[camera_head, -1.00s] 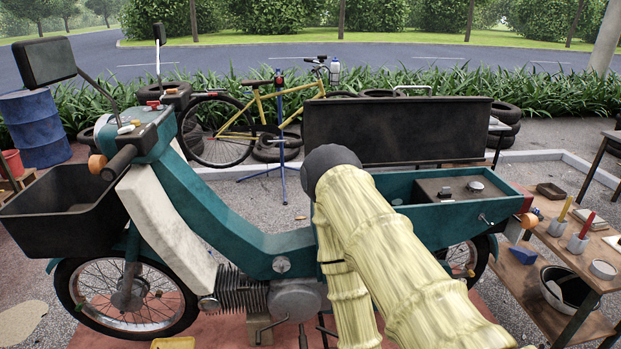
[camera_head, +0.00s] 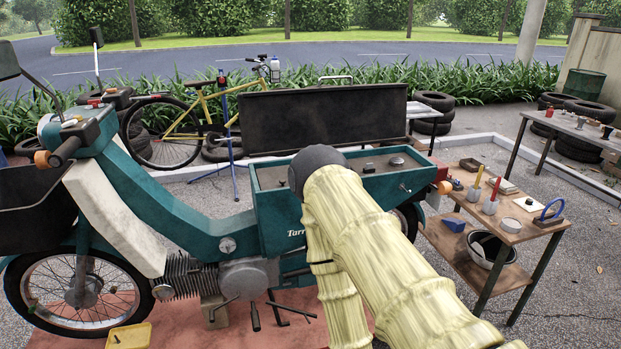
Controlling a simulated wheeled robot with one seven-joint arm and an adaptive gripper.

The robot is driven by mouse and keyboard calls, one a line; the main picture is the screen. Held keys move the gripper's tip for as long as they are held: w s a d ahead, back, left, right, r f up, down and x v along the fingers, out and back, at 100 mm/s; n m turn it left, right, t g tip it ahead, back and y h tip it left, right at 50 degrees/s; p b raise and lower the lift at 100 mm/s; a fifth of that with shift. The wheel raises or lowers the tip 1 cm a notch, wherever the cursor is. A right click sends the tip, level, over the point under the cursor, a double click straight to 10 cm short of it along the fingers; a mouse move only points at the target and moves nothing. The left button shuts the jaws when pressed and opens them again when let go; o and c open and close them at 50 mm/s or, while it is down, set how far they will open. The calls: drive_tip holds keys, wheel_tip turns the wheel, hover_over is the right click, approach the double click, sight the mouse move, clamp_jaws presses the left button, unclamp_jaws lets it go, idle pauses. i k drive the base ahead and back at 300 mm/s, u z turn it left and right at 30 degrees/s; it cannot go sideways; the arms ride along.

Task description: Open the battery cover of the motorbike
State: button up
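The teal motorbike (camera_head: 180,215) stands side-on across the left and middle, front wheel to the left. Its rear teal box (camera_head: 268,212) has a large black panel (camera_head: 325,120) standing upright behind it. A grey-brown top surface with a round dark cap (camera_head: 396,162) shows in the box, and a small latch-like handle sits on its side at right. I cannot tell which part is the battery cover. My arm, in a pale yellow sleeve with a dark round joint, rises in front of the box and hides part of its side. My gripper is not visible.
A wooden workbench (camera_head: 525,232) with pots, tools and a blue-handled item stands right of the motorbike, a bowl (camera_head: 492,250) on its lower shelf. A yellow tray (camera_head: 128,337) lies at front left. A bicycle (camera_head: 190,125) stands behind. Gravel at lower right is clear.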

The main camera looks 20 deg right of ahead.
sight(270, 177)
drive_tip(key=z, duration=1.7)
drive_tip(key=i, duration=1.1)
drive_tip(key=u, duration=1.3)
